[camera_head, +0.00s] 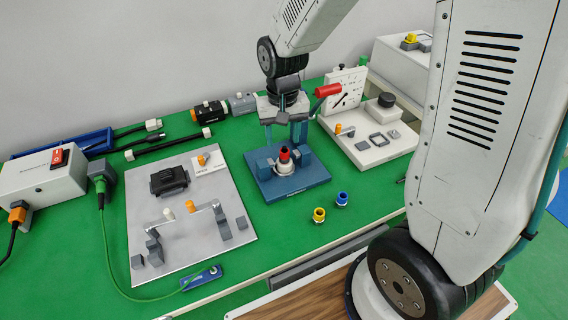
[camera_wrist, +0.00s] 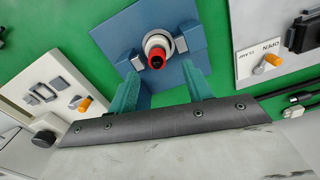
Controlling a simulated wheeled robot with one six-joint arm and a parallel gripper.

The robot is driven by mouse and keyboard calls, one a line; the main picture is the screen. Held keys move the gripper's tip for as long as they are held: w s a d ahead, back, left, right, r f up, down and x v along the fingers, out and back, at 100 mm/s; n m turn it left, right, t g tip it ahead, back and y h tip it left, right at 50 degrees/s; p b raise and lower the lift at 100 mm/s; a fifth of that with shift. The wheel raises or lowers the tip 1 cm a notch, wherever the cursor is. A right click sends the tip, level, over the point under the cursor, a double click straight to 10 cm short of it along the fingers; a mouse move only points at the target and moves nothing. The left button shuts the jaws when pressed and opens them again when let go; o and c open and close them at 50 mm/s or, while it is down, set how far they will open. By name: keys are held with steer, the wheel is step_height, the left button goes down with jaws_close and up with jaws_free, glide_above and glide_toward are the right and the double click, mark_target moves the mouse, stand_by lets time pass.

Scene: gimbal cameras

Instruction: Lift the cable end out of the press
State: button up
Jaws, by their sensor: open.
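The press (camera_head: 315,177) has a blue base plate with two blocks, and its base also shows in the wrist view (camera_wrist: 118,38). A red-topped piece (camera_head: 284,154) with a dark centre sits upright in a pale ring between the blocks. It also shows in the wrist view (camera_wrist: 155,58). I cannot tell whether this is the cable end; no cable is seen running from it. My gripper (camera_head: 284,140) points down above the press with its two teal fingers apart. In the wrist view my gripper (camera_wrist: 160,72) is open, empty and short of the red piece.
A yellow fitting (camera_head: 320,215) and a blue fitting (camera_head: 342,199) stand in front of the press. A grey fixture plate (camera_head: 190,250) lies left and a white panel station (camera_head: 370,155) right. A red handle (camera_head: 328,90) is close beside my gripper. Green cable (camera_head: 107,250) crosses the left side.

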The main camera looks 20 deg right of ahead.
mark_target(284, 147)
step_height(284, 147, down, 7)
steer(key=shift+s+d, duration=0.1)
steer(key=shift+d, duration=0.05)
steer(key=c, duration=0.6)
